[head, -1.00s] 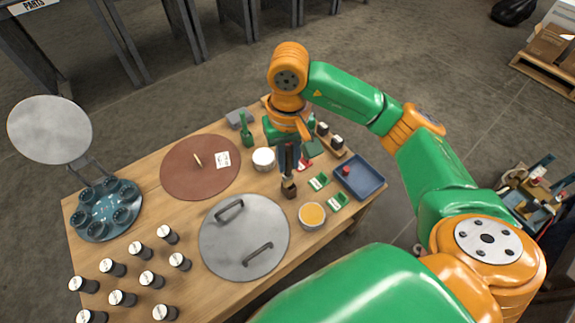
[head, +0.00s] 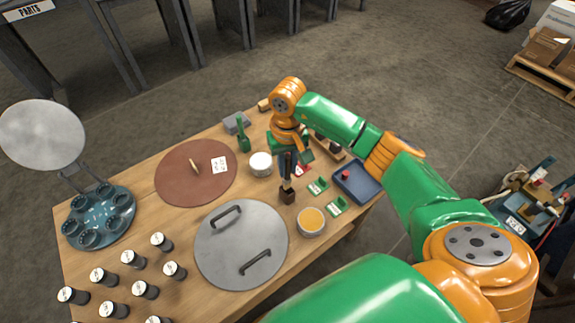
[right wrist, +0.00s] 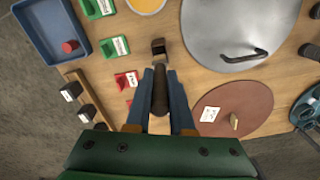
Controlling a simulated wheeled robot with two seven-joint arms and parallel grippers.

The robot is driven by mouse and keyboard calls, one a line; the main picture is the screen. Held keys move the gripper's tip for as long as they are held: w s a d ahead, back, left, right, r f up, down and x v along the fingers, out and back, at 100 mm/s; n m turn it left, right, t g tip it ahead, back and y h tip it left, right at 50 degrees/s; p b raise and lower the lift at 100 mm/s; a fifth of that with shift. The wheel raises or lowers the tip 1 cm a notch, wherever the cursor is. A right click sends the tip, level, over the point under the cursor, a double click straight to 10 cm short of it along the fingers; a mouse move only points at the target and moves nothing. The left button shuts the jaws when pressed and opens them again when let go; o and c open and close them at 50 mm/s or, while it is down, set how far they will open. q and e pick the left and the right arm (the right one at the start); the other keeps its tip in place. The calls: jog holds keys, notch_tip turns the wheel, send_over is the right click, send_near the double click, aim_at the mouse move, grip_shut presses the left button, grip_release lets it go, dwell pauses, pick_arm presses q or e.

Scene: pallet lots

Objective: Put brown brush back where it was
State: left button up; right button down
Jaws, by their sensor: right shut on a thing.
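The brush's squared head (right wrist: 158,47) points away from the palm. I cannot tell whether its tip touches the table. My left gripper is not in view.
A wooden rack (right wrist: 92,98) holds dark, white-labelled items. A grey lid (head: 225,255), brown disc (head: 180,180) and white tub (head: 261,164) stand close.

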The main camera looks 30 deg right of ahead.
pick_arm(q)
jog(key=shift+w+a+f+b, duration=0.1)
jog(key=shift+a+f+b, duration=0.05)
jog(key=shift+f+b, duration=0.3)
pick_arm(e)
jog(key=shift+f, duration=0.5)
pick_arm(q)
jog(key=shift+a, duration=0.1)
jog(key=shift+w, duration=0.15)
pick_arm(e)
jog(key=c, duration=0.8)
grip_release()
jog(key=shift+r+p, duration=0.9)
jog(key=shift+p, duration=0.05)
notch_tip(320, 180, up, 11)
jog(key=shift+r+p, duration=0.15)
jog(key=shift+p, duration=0.55)
jog(key=shift+r, duration=0.15)
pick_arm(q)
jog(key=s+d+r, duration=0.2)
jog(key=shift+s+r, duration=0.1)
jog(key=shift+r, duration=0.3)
pick_arm(e)
jog(key=shift+s, duration=0.1)
